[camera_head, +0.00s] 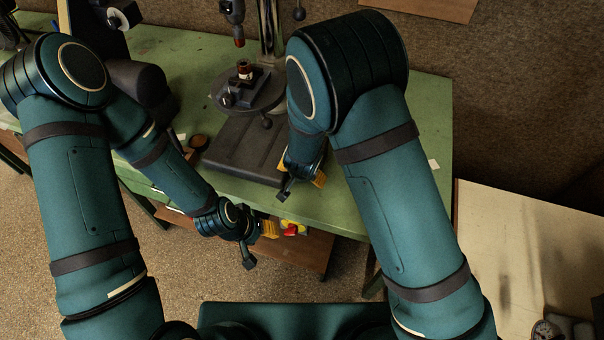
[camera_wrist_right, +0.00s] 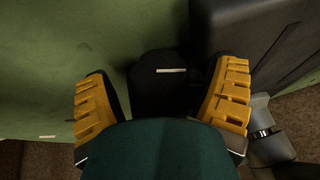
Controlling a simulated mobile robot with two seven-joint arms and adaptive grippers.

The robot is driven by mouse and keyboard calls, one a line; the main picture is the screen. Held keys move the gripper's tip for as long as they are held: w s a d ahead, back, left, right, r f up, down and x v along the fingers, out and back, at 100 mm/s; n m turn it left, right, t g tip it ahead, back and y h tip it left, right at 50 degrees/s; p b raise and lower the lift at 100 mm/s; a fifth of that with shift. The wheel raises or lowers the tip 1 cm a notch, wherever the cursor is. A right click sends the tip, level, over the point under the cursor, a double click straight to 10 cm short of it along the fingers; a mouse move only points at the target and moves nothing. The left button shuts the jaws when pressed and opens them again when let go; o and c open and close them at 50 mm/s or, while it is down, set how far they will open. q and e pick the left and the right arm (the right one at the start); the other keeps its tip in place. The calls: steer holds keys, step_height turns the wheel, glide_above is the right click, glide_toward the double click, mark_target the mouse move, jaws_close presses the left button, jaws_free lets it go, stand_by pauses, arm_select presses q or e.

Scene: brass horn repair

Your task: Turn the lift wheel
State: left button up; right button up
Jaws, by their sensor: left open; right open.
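The drill press stands on the green bench in the head view, with a round table (camera_head: 250,92), a dark base (camera_head: 240,150) and a column (camera_head: 270,35). I cannot make out the lift wheel; my right arm covers the area right of the column. My left gripper (camera_head: 263,246) is open and empty in front of the bench edge. My right gripper (camera_head: 301,184) is open over the bench, right of the press base. In the right wrist view its yellow-padded fingers (camera_wrist_right: 163,98) are spread, with a dark rounded shape (camera_wrist_right: 158,85) between them that I cannot identify.
A small vise (camera_head: 240,92) holding a brass-coloured part (camera_head: 245,70) sits on the press table. A ball-ended handle (camera_head: 267,123) hangs below it. Red and yellow items (camera_head: 290,228) lie under the bench edge. A pale surface (camera_head: 530,250) is at the right. The green bench (camera_head: 435,120) is mostly clear at its right end.

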steer(key=shift+s+f, duration=0.1)
steer(key=c, duration=1.2)
